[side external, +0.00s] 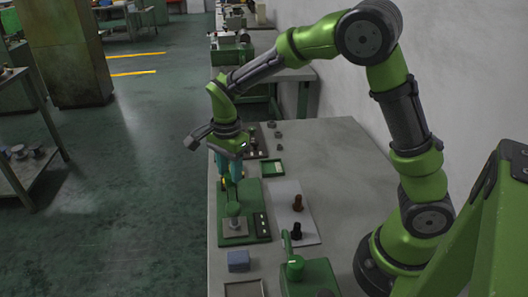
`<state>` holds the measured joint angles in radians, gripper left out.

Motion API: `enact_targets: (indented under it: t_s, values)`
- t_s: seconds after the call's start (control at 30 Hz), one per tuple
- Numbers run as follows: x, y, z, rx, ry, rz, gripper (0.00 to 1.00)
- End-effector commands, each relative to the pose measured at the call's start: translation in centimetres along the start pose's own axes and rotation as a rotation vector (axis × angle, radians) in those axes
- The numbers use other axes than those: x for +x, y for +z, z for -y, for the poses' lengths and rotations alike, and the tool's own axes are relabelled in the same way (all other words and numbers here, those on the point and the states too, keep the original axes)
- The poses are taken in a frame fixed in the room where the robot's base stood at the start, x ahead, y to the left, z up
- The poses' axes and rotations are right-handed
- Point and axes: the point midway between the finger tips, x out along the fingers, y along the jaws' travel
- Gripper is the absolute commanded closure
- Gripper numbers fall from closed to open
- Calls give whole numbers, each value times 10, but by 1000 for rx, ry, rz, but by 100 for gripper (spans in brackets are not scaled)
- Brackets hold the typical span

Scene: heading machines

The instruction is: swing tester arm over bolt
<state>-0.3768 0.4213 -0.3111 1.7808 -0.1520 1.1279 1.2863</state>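A green tester base (262,197) lies on the bench, with a small post and rounded green head (232,209) over a grey block (235,226) on it. My gripper (230,180) points down over the back left of this base, with teal fingers. Small yellow parts show by the fingertips. I cannot tell whether the fingers touch the tester arm or whether they are closed. No bolt is clearly visible in the tester.
A second green machine (310,277) with an upright lever stands at the front. A small green tray (263,169) and several dark pieces (272,125) lie behind. The bench right of the plate is clear.

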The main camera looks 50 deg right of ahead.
Motion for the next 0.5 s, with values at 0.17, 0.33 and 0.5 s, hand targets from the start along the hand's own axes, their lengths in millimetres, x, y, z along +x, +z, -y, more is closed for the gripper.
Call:
enact_targets:
  t_s: [0.17, 0.33, 0.5]
  values:
    - [0, 0, 0, -1, -1, 0, 41]
    - [0, 0, 0, -3, 0, -1, 41]
    - [-5, 0, 0, -4, -1, 0, 41]
